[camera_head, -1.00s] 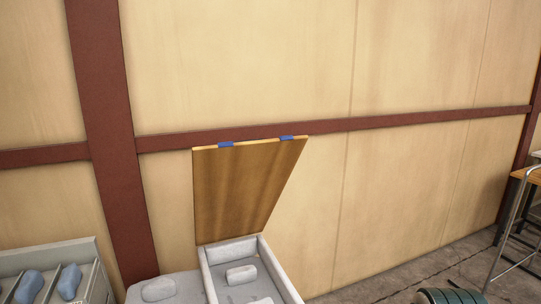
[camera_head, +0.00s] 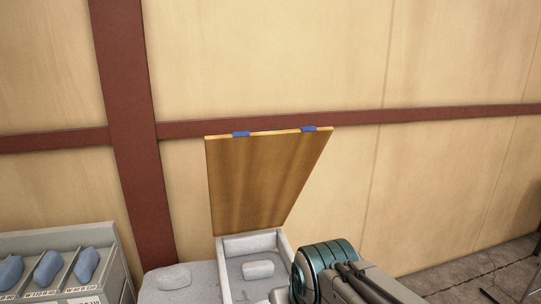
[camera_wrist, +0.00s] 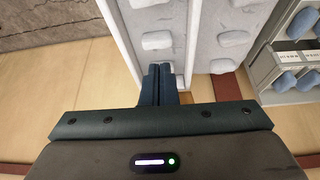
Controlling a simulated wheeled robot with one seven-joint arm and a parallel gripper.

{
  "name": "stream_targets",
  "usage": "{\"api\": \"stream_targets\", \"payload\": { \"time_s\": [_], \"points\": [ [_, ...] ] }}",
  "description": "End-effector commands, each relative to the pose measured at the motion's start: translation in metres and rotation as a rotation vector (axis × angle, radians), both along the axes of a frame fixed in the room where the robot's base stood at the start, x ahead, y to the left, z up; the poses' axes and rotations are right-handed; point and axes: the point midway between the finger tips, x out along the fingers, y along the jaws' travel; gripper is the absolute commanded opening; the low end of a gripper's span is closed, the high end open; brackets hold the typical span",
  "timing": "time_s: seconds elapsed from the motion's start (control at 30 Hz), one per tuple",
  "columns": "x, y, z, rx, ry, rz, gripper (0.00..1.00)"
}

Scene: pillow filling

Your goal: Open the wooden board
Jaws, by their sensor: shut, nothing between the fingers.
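The wooden board (camera_head: 264,184) stands raised and tilted at the back of a light grey box (camera_head: 222,272), in the head view. Two blue pieces (camera_head: 241,134) sit on its top edge. The box under it is uncovered and holds pale pillow-like pieces (camera_head: 258,269). My gripper (camera_wrist: 161,68) shows in the wrist view with its fingers together and nothing between them. It is near the box, whose wall (camera_wrist: 120,40) is beside the fingers there. In the head view my arm covers the box's right front, and the fingers are hidden.
A grey divided rack (camera_head: 60,238) with several blue pillows (camera_head: 48,267) stands at the left. A pale surface (camera_head: 196,284) with a pillow piece lies between rack and box. A wall with dark red beams (camera_head: 130,130) rises behind. Bare floor shows at the right.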

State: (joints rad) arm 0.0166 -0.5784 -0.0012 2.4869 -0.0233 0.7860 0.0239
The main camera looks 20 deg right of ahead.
Motion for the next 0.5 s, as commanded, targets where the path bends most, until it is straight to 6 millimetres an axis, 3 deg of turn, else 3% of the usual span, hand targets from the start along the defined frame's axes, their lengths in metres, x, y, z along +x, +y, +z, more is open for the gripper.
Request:
{"api": "stream_targets", "payload": {
  "time_s": [0.03, 0.17, 0.3, 0.5],
  "points": [
    [0.014, -0.006, -0.011, -0.005, -0.061, -0.021, 0.0],
    [0.063, -0.024, -0.011, -0.02, -0.295, -0.074, 0.0],
    [0.11, -0.045, 0.005, -0.034, -0.578, -0.114, 0.0],
    [0.153, -0.07, 0.04, -0.045, -0.979, -0.131, 0.0]
  ]
}}
